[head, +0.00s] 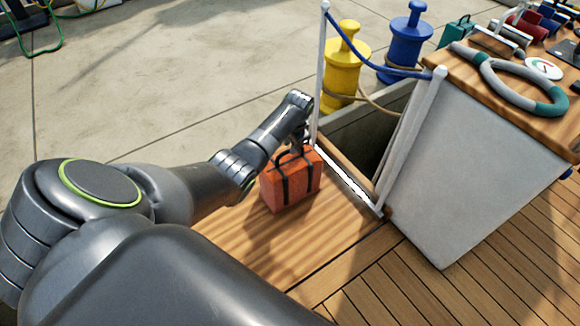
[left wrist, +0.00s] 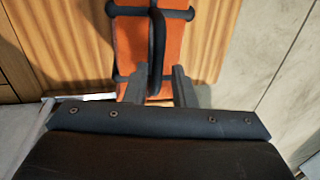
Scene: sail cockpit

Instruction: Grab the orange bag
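The orange bag (head: 291,182) is a boxy bag with black straps and a black top handle. It stands upright on the wooden bench. My left gripper (head: 299,144) is right at the top of the bag, by its handle. In the left wrist view the bag (left wrist: 177,45) lies beyond the fingers, and the black handle (left wrist: 157,48) runs between them in the picture. The two fingers of my left gripper (left wrist: 159,82) are apart, with a gap showing on both sides of the handle. The exact depth of the fingers around the handle is hard to tell. My right gripper is not in view.
The wooden bench (head: 254,238) is bare around the bag. White posts with a blue rope (head: 367,63) stand just behind and right of it. A white console (head: 475,157) with a wooden top is to the right. Yellow (head: 341,70) and blue (head: 406,47) bollards stand behind.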

